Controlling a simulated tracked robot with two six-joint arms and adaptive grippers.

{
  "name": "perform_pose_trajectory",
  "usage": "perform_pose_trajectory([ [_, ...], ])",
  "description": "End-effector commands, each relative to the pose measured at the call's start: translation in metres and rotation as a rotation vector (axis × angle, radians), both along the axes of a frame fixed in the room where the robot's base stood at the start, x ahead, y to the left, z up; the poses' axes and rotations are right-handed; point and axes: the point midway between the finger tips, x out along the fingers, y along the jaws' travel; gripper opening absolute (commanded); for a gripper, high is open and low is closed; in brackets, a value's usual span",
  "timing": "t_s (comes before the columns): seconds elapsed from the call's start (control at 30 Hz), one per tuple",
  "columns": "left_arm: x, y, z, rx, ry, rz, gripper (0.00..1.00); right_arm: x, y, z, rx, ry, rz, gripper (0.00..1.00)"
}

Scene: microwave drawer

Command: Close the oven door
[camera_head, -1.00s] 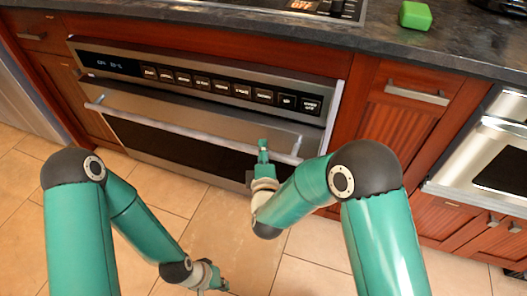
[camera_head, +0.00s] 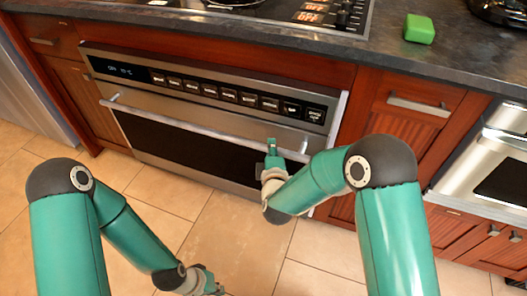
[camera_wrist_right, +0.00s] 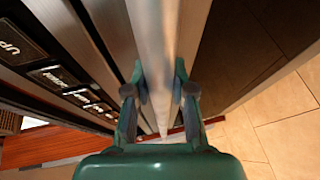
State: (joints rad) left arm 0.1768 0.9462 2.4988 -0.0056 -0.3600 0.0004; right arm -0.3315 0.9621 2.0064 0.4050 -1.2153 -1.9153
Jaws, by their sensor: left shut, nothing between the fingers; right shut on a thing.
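The oven (camera_head: 215,115) is built into the cabinets, with a steel control panel (camera_head: 225,88) above its door. The oven door (camera_head: 180,143) has a dark window and stands nearly upright, close under the panel. I cannot tell whether it is fully shut. Its long steel handle (camera_head: 200,129) runs across the top. My right gripper (camera_head: 271,146) is at the handle's right part. In the right wrist view, the fingers (camera_wrist_right: 160,88) are shut on the handle (camera_wrist_right: 153,45), which passes between them. My left gripper (camera_head: 214,287) is shut and empty, low over the floor.
A dark countertop (camera_head: 450,55) with a cooktop (camera_head: 300,12) and a green block (camera_head: 419,28) lies above. Wooden cabinets (camera_head: 400,125) and another steel appliance (camera_head: 490,155) stand to the right. The tiled floor (camera_head: 235,235) before the oven looks clear.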

Motion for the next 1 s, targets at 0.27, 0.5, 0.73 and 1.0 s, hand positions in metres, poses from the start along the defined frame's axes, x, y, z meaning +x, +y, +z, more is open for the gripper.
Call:
perform_pose_trajectory([
  [0.27, 0.000, 0.000, -0.001, 0.000, 0.000, 0.000, 0.00, 0.004, -0.006, 0.002, 0.001, -0.008, -0.017, 0.27],
  [0.5, 0.000, 0.000, -0.001, 0.000, 0.000, 0.000, 0.00, 0.003, -0.005, 0.002, 0.000, -0.008, -0.014, 0.49],
  [0.73, 0.000, 0.000, 0.000, 0.000, 0.000, 0.000, 0.00, 0.001, -0.004, 0.002, 0.001, -0.008, -0.012, 0.49],
  [1.0, 0.000, 0.000, 0.000, 0.000, 0.000, 0.000, 0.00, -0.027, -0.004, 0.008, -0.001, -0.005, -0.009, 0.49],
])
